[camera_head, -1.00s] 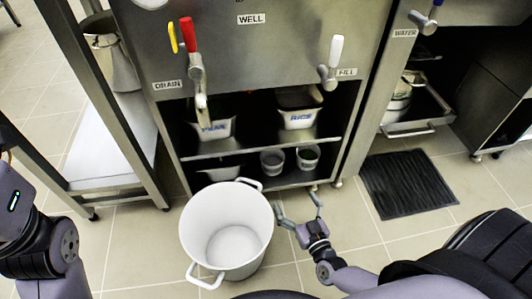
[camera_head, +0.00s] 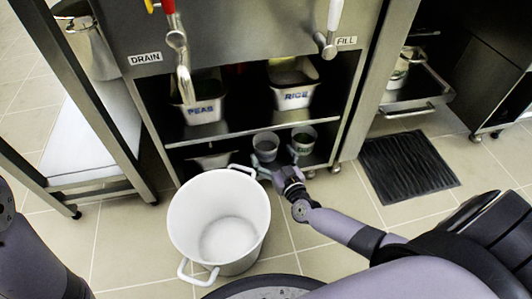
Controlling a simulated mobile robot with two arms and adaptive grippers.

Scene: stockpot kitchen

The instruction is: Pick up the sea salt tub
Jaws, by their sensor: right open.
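Two small grey tubs stand side by side on the lower shelf of the cabinet: a left tub (camera_head: 265,144) and a right tub (camera_head: 303,138), which has something dark green inside. I cannot read a label on either, so I cannot tell which is the sea salt tub. My right gripper (camera_head: 277,163) is open and empty at the front of the lower shelf, just in front of the two tubs. Its fingers are spread; whether they touch a tub is not clear. My left gripper is out of view; only part of that arm shows at the left edge.
A large empty white stockpot (camera_head: 183,222) stands on the floor left of my right gripper. The upper shelf (camera_head: 245,127) holds a peas bin (camera_head: 199,113) and a rice bin (camera_head: 293,98). A black mat (camera_head: 408,166) lies to the right.

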